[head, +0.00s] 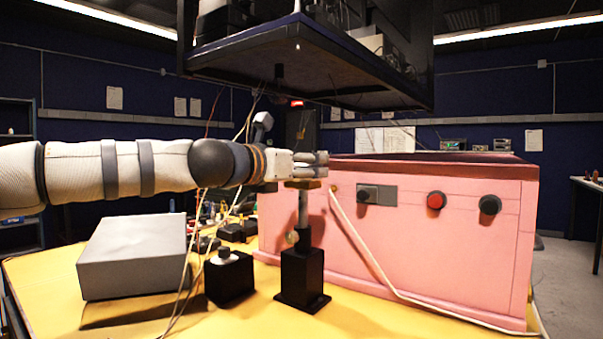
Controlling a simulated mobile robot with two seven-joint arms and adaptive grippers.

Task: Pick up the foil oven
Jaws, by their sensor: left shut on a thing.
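A small gold-brown piece (302,184), which looks to be the foil oven, is at the top of a metal post on a black block base (302,276). My left gripper (318,165) reaches in level from the left, its fingers shut on this piece. The fingers hide most of it, and I cannot tell whether it still rests on the post. My right gripper is out of view.
A pink foam enclosure (440,255) with knobs and a red button stands close behind and right. A grey box (135,255) and a small black block (229,277) stand left on the yellow table (375,320). Loose cables hang nearby. A dark shelf (300,62) hangs overhead.

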